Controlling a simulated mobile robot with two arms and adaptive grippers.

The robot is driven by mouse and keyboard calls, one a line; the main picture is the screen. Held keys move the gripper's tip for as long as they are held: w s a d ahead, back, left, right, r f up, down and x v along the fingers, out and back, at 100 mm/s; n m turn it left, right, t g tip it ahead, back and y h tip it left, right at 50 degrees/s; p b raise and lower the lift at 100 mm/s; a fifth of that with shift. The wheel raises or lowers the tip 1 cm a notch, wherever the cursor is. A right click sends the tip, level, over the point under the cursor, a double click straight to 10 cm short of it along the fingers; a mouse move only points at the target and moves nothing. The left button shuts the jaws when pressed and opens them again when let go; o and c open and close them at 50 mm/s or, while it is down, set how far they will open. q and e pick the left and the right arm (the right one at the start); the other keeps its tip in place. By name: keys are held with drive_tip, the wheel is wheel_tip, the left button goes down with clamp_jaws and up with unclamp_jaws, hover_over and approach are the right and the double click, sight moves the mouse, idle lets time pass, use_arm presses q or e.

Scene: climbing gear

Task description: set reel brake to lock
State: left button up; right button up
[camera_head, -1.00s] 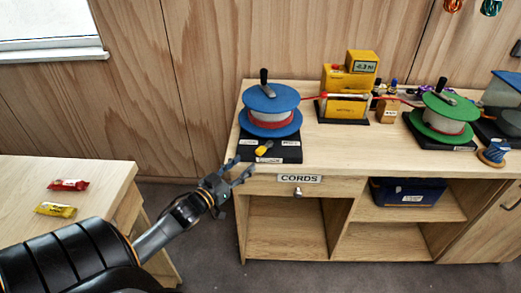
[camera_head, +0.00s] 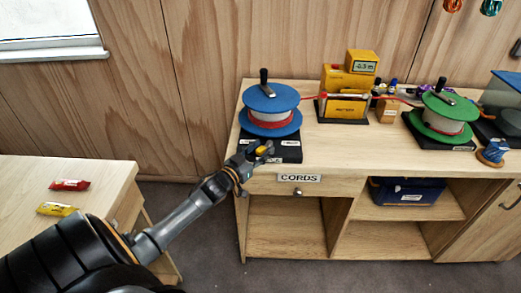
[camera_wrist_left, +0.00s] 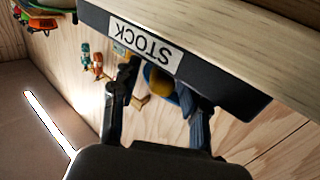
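The blue reel (camera_head: 271,97) with a red cord and a crank on top stands on a black base (camera_head: 290,154) at the left end of the bench. A small yellow brake lever (camera_head: 262,150) sits at the front of this base. My left gripper (camera_head: 258,152) is at the lever. In the left wrist view its two fingers stand apart, open, with the yellow lever (camera_wrist_left: 160,98) seen between them; I cannot tell whether they touch it. A white STOCK label (camera_wrist_left: 144,45) shows upside down on the base edge. The lever's exact setting is hidden. My right gripper is not in view.
A yellow meter (camera_head: 345,92) stands right of the blue reel, with red cord running past it to a green reel (camera_head: 440,110). Below are a CORDS drawer (camera_head: 285,178) and a blue bin (camera_head: 408,191). A side table (camera_head: 100,172) stands at left with two small packets.

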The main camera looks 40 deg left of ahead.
use_arm(q)
clamp_jaws()
drive_tip(key=shift+a+m+h+b, duration=0.3)
drive_tip(key=shift+m+h, duration=0.25)
drive_tip(key=shift+h, duration=0.35)
drive_tip(key=shift+a+m+h+b, duration=0.2)
drive_tip(key=shift+m+h+b, duration=0.3)
drive_tip(key=shift+h, duration=0.4)
drive_tip(key=shift+o, duration=0.7)
unclamp_jaws()
drive_tip(key=s+a, duration=0.2)
drive_tip(key=s, duration=0.9)
drive_tip(key=shift+s, duration=0.35)
